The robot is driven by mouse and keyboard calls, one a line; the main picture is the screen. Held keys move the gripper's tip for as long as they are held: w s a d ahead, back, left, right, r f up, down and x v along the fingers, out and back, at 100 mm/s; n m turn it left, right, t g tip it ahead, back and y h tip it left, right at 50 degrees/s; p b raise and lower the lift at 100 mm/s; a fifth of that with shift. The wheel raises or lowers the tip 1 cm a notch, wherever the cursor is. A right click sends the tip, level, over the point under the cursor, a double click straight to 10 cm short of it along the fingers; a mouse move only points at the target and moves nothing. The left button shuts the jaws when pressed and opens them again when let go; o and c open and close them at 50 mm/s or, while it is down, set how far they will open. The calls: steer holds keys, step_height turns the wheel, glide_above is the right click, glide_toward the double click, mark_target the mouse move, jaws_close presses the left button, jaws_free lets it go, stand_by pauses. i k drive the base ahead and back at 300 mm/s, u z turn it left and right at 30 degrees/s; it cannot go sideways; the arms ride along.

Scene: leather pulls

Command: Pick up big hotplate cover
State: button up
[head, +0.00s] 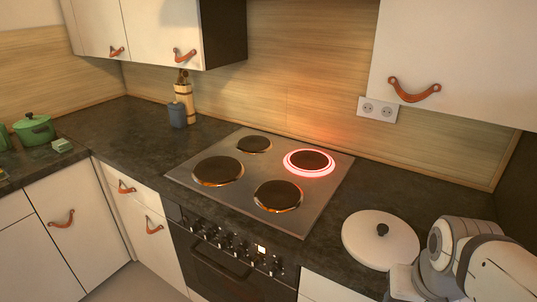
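The big hotplate cover (362,243) is a round, pale lid with a small black knob in its middle. It lies flat on the dark worktop to the right of the hob in the head view. My white arm stands at the lower right, just beside the cover and overlapping its lower right edge in the picture. My gripper's fingertips do not show clearly, so I cannot tell whether they are open or shut, or whether anything touches the cover.
The steel hob (330,190) has several plates; the back right one (309,162) glows red. A utensil holder (184,98) and a blue-grey container (177,114) stand at the back left. A green pot (34,130) is far left. A wall cabinet (460,60) hangs above the right worktop.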

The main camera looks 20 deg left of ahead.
mark_target(378, 240)
steer(key=z, duration=2)
steer(key=k, duration=0.9)
steer(key=u, duration=1.35)
steer(key=i, duration=1)
steer(key=u, duration=0.05)
